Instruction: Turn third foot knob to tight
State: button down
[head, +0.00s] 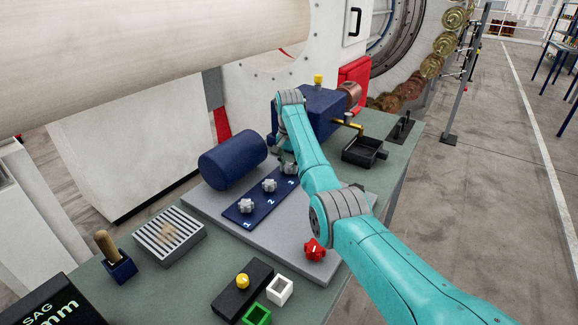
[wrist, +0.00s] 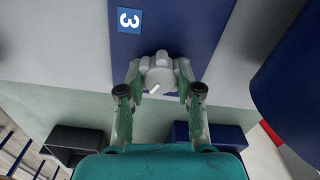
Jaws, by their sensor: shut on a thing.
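The third foot knob (wrist: 160,66) is a grey lobed knob beside the white "3" label (wrist: 129,20) on a dark blue plate (wrist: 190,25). A short white mark sits slantwise on its near side. My gripper (wrist: 160,80) has one finger on each side of the knob and is shut on it. In the head view my gripper (head: 287,160) is at the far end of the plate, partly covering the third knob. The first knob (head: 246,205) and second knob (head: 269,186) stand free on the same plate.
A blue cylinder (head: 232,160) lies left of the plate. A red knob (head: 315,249) is at the near right. A black tray (head: 363,151) and a blue machine block (head: 312,108) stand behind. A slotted grey block (head: 170,236) and small boxes sit nearer.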

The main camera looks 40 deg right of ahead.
aim_at(289, 165)
dwell(0.4)
jog(key=c, duration=0.8)
grip_release()
jog(key=shift+o, duration=0.2)
jog(key=shift+r, duration=3.75)
jog(key=shift+s, duration=0.1)
